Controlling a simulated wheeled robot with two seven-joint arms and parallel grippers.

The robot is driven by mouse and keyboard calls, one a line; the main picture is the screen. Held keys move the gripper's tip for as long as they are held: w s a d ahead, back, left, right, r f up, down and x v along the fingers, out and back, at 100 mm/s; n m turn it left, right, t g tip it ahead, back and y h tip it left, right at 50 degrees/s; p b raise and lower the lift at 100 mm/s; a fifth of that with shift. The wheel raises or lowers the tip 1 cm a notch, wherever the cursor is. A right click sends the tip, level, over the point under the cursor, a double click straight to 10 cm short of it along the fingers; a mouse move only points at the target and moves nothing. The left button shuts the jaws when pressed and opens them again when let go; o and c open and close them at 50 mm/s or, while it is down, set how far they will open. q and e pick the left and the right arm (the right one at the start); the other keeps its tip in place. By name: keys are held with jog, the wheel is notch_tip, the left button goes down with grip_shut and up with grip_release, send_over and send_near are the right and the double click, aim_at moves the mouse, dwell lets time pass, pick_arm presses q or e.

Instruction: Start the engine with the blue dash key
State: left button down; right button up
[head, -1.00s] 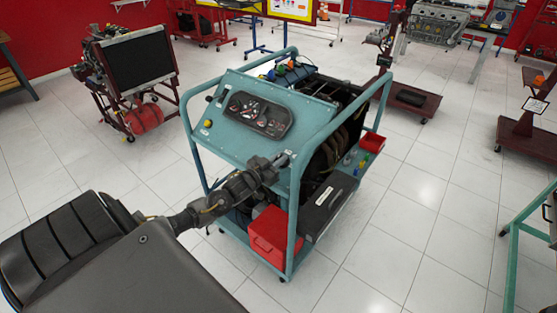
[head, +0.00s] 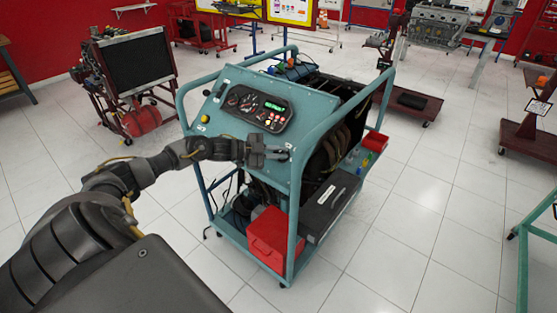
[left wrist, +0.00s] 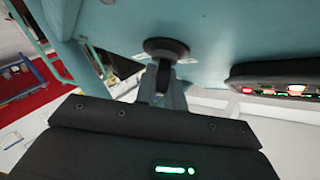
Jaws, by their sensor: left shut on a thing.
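The teal engine trainer (head: 235,140) stands in the middle of the head view, with its dash cluster (head: 256,109) on the sloped panel. The cluster is lit, with a green display and small red lights; lit lamps also show in the left wrist view (left wrist: 296,88). My left gripper (head: 281,153) is at the panel's lower right corner. In the left wrist view its fingers (left wrist: 163,92) are shut on the dark key (left wrist: 164,74) at a round black switch (left wrist: 166,48). The key's blue colour does not show; the fingers hide most of it.
The trainer's tubular frame (head: 302,190) rises close beside my gripper. A red box (head: 268,236) and a dark case (head: 331,201) sit on its lower shelf. A radiator stand (head: 133,68) is at the back left.

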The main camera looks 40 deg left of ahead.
pick_arm(q)
jog(key=shift+w+a+f+m+g+h+b, duration=0.1)
jog(key=shift+m+g+h+b, duration=0.2)
jog(key=shift+m+g+b, duration=0.6)
jog(key=m+g+b, duration=0.1)
jog(key=m+b, duration=0.1)
jog(key=shift+m+g, duration=0.4)
pick_arm(e)
jog(key=d+f, duration=0.4)
jog(key=shift+w+f, duration=0.25)
jog(key=shift+w, duration=0.2)
jog(key=shift+a, duration=0.2)
